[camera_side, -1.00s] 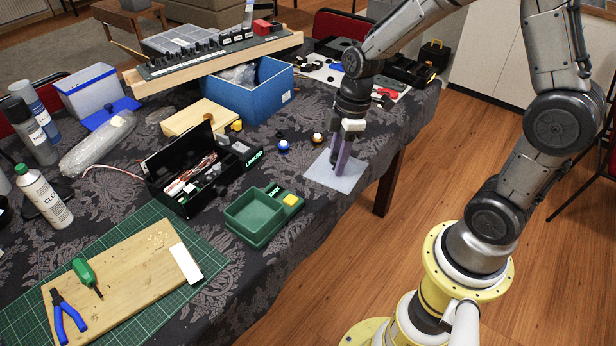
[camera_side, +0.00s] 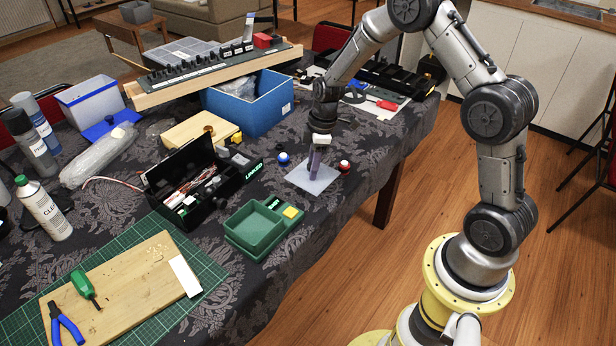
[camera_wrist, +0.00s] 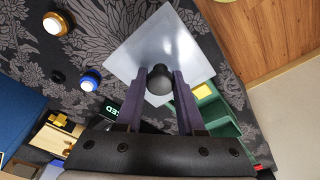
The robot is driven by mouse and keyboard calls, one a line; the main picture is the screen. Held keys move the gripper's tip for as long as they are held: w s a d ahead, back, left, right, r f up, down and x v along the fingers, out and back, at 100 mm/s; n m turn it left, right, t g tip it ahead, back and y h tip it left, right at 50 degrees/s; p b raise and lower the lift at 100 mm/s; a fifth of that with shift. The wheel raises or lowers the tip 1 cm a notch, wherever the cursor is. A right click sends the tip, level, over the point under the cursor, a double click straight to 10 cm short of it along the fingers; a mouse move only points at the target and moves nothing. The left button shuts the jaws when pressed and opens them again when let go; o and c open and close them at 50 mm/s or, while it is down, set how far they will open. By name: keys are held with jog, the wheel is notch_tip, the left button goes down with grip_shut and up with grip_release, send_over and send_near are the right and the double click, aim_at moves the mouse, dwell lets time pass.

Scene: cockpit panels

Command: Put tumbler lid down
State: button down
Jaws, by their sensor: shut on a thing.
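The tumbler lid looks like a translucent grey-white square plate (camera_side: 299,180) with a black round knob at its middle. It shows in the wrist view as a flat plate (camera_wrist: 150,40) with the black knob (camera_wrist: 159,84) between my purple fingers. My gripper (camera_side: 314,172) points down and is shut on the knob; it also shows in the wrist view (camera_wrist: 158,90). The plate is roughly level, over the dark patterned tablecloth near the table's front edge. I cannot tell whether it touches the cloth.
An amber button (camera_wrist: 57,23) shows in the wrist view. A green tray (camera_side: 236,240) and an open black toolbox (camera_side: 205,192) stand to the left, with bare cloth between.

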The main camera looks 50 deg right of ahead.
jog(key=shift+w+d+f, duration=0.15)
jog(key=shift+w+f, duration=0.75)
jog(key=shift+f, duration=1.75)
jog(key=shift+f, duration=0.1)
jog(key=c, duration=0.5)
grip_release()
